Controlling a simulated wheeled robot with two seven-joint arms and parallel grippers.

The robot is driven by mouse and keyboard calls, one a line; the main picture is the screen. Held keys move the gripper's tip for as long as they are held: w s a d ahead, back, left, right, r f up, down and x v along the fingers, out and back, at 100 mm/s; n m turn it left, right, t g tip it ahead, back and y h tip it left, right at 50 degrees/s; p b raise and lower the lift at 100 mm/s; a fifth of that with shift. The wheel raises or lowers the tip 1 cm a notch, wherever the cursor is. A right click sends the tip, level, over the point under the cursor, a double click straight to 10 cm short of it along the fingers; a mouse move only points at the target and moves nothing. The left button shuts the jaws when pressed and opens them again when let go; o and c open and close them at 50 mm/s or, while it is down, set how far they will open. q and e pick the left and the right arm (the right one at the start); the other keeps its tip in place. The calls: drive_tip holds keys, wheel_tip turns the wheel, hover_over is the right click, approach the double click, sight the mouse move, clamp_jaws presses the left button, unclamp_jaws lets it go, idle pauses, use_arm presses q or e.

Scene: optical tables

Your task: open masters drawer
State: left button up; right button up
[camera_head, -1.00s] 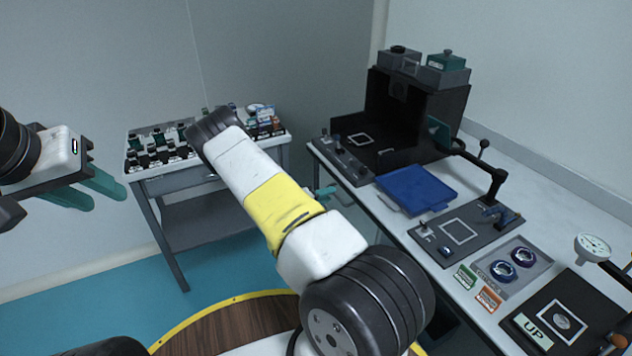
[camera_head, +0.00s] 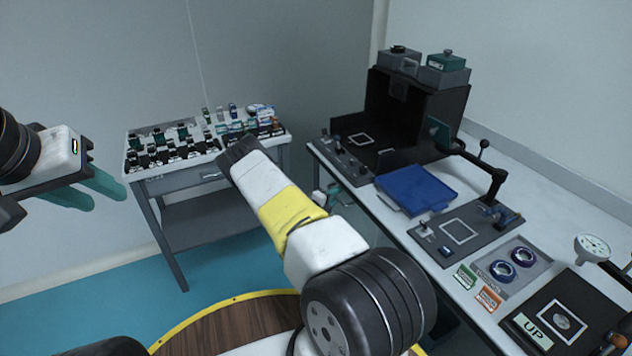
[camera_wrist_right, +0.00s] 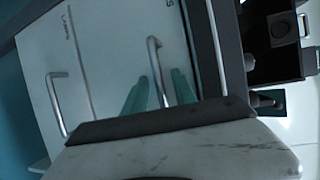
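In the right wrist view, a pale drawer front (camera_wrist_right: 115,50) fills the middle and has an upright metal bar handle (camera_wrist_right: 158,75). A second front (camera_wrist_right: 45,80) beside it, to the left, has its own bar handle (camera_wrist_right: 58,108) and a small label too blurred to read surely. No gap shows between the fronts beyond a thin seam. My right gripper (camera_wrist_right: 160,88) is open, its teal fingers on either side of the nearer handle; contact cannot be told. In the head view it (camera_head: 338,195) is by the bench edge. My left gripper (camera_head: 98,192) is open and empty.
The long bench (camera_head: 395,228) at right holds a black enclosure, a blue tray (camera_head: 415,190) and a dark plate with fittings (camera_head: 465,232). Blue floor lies open at left.

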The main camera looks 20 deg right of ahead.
drive_tip(key=shift+c, duration=0.4)
clamp_jaws()
idle(0.9)
